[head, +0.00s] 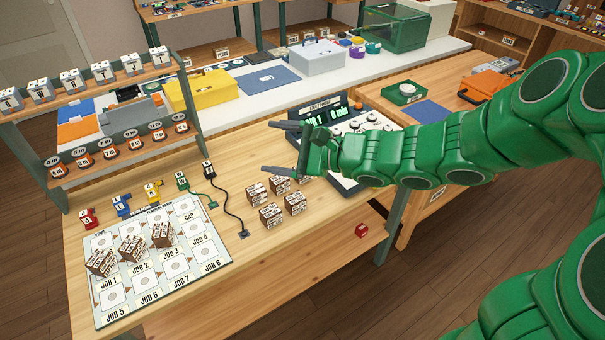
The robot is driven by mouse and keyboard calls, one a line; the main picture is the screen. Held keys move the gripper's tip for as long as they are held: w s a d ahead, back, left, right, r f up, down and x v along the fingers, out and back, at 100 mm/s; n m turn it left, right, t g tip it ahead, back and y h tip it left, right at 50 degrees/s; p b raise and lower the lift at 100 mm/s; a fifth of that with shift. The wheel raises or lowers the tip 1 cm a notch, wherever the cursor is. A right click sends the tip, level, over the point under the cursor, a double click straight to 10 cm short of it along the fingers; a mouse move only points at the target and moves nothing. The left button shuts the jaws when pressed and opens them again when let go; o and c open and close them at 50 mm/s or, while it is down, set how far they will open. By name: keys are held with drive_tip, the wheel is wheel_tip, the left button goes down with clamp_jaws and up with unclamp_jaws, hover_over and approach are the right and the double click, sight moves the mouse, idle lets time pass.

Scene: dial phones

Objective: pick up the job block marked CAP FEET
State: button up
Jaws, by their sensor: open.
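My gripper (280,149) is open and empty, its two dark fingers pointing left above the wooden bench. Below it stands a cluster of brown-and-white job blocks (271,216), several of them; the rear ones are partly behind my gripper. Their print is too small to read, so I cannot tell which is marked CAP FEET. Three similar blocks (132,248) stand on the white job board (205,262), by the JOB 1, JOB 2 and JOB 3 labels. My gripper is apart from all the blocks.
A dial device with a green display (327,117) stands behind my gripper, partly covered by my arm. Two plugs with cables (228,205) lie left of the block cluster. A shelf rack (110,104) stands at left.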

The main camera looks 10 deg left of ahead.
drive_tip(key=w+d+f+m+t+h, duration=0.2)
drive_tip(key=w+f+m, duration=0.3)
drive_tip(key=f, duration=0.3)
drive_tip(key=w+d+f+m+t+h, duration=0.2)
drive_tip(key=w+f+m, duration=0.3)
drive_tip(key=f, duration=0.3)
drive_tip(key=w+d+f+m+t+h, duration=0.2)
drive_tip(key=w+d+f+m+t, duration=0.1)
drive_tip(key=w+f+m, duration=0.3)
drive_tip(key=shift+w+d+f+h, duration=0.15)
drive_tip(key=shift+d+f, duration=0.05)
drive_tip(key=shift+f, duration=0.25)
drive_tip(key=shift+w+d+f+h, duration=0.1)
drive_tip(key=shift+d+f+h, duration=0.1)
drive_tip(key=shift+f, duration=0.25)
drive_tip(key=shift+x, duration=3.4)
drive_tip(key=shift+w+a+f, duration=0.8)
drive_tip(key=shift+a+f, duration=0.15)
drive_tip(key=shift+a, duration=0.2)
drive_tip(key=shift+x, duration=0.9)
drive_tip(key=shift+w, duration=0.1)
drive_tip(key=shift+c, duration=0.4)
drive_tip(key=c, duration=1)
